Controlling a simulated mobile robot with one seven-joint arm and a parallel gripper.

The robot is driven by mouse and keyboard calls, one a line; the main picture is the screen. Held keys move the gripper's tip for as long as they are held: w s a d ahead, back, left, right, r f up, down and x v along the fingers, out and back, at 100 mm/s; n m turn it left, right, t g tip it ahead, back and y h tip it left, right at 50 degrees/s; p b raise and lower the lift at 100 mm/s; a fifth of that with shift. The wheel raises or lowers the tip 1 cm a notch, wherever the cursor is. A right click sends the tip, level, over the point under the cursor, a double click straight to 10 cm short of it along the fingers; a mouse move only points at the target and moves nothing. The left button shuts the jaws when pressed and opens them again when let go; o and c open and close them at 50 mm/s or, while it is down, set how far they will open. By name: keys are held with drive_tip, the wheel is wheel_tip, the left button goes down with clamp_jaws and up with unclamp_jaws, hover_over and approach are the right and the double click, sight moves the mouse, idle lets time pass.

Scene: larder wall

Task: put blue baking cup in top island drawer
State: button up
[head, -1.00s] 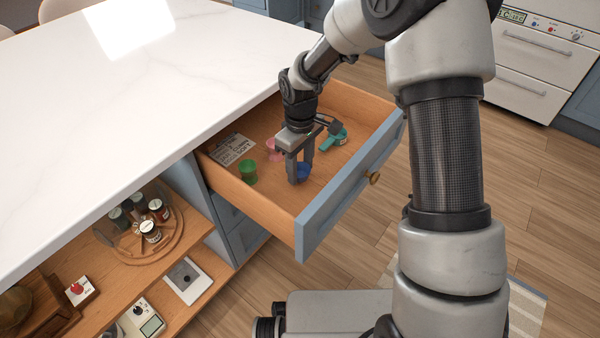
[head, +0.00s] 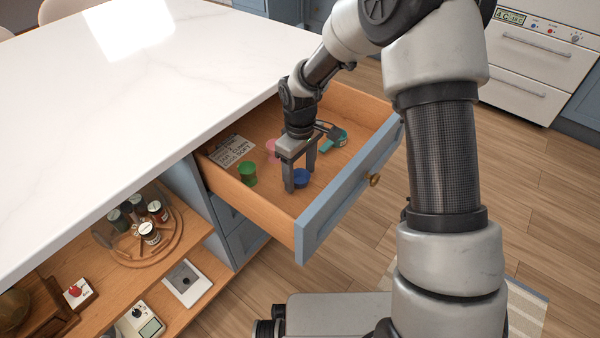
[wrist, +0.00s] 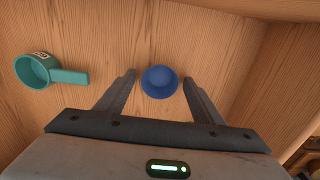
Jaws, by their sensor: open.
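The blue baking cup (head: 301,178) stands on the floor of the open top island drawer (head: 318,228). It also shows in the wrist view (wrist: 159,82), upright, its open top facing the camera. My gripper (head: 299,188) is open inside the drawer, reaching down from above. In the wrist view its two fingers (wrist: 159,84) lie to the left and right of the cup, with a visible gap on each side. Neither finger appears to grip the cup.
The drawer also holds a green cup (head: 247,173), a pink cup (head: 272,148), a teal measuring cup (head: 336,140) and a printed card (head: 231,151). The white countertop (head: 130,110) overhangs the drawer's left side. Jars (head: 149,233) stand on the open shelf below.

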wheel_tip(320, 180, up, 12)
drive_tip(key=p, duration=0.2)
drive_tip(key=shift+p, duration=0.4)
